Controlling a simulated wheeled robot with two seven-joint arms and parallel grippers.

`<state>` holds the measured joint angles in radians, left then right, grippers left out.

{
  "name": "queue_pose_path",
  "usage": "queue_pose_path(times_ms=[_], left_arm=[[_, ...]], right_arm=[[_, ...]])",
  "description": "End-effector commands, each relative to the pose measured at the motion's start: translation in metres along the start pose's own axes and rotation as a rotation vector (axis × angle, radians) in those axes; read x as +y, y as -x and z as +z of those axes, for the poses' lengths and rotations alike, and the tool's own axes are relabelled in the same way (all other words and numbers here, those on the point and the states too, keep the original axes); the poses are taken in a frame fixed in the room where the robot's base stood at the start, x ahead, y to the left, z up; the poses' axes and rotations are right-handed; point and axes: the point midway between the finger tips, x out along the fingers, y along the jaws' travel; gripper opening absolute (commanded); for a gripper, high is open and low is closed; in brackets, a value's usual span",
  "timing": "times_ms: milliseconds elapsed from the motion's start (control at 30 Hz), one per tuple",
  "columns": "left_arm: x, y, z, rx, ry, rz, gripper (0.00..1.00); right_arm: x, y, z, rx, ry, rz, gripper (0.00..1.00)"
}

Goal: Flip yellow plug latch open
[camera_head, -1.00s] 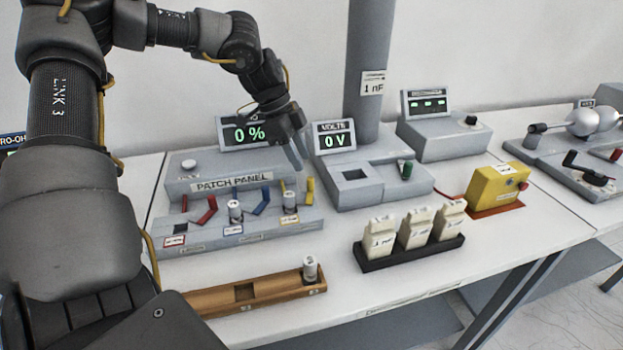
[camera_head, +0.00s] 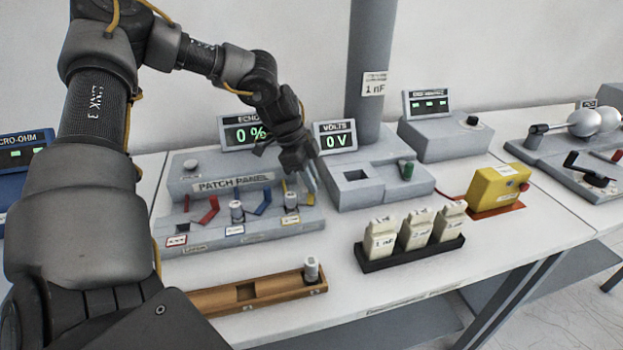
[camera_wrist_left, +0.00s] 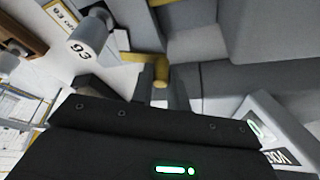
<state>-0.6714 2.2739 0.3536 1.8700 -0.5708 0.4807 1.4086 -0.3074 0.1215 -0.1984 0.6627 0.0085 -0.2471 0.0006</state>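My left gripper (camera_head: 312,188) points down over the right end of the patch panel (camera_head: 205,240), at the yellow latch (camera_head: 310,199). The gripper hides much of the latch, a small yellow lever. My right gripper is not in view.
A blue lever (camera_head: 262,203), a second white plug (camera_head: 236,211) and a red lever (camera_head: 209,210) sit left on the panel. The VOLTS unit (camera_head: 375,186) stands close right of the gripper. A wooden holder (camera_head: 215,302) with a plug lies in front.

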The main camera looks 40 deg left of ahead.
Motion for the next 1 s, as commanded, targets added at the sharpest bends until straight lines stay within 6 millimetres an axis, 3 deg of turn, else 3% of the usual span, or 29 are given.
queue_pose_path(times_ms=[100, 233, 400, 467, 500, 600, 900, 933, 1000], left_arm=[[0.000, 0.000, 0.000, 0.000, 0.000, 0.000, 0.00], [0.000, -0.001, 0.000, 0.000, -0.009, 0.003, 0.00], [-0.002, -0.010, -0.005, -0.002, -0.150, 0.058, 0.00], [-0.002, -0.010, -0.008, -0.002, -0.218, 0.087, 0.00], [-0.001, -0.009, -0.010, -0.002, -0.251, 0.101, 0.00], [-0.001, -0.007, -0.013, -0.001, -0.291, 0.120, 0.00], [0.000, -0.005, -0.014, 0.001, -0.304, 0.126, 0.00], [0.000, -0.005, -0.014, 0.001, -0.304, 0.125, 0.17], [0.000, -0.005, -0.014, 0.001, -0.304, 0.125, 0.27]], right_arm=[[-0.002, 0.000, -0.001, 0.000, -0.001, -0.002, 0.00], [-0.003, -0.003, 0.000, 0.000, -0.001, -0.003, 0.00], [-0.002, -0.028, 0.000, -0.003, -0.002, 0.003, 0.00], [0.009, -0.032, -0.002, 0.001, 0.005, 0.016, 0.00], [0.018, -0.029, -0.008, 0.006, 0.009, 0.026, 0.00], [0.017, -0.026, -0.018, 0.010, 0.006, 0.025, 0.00], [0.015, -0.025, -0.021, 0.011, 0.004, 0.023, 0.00], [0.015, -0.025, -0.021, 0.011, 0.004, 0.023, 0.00], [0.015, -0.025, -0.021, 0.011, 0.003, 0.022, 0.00]])
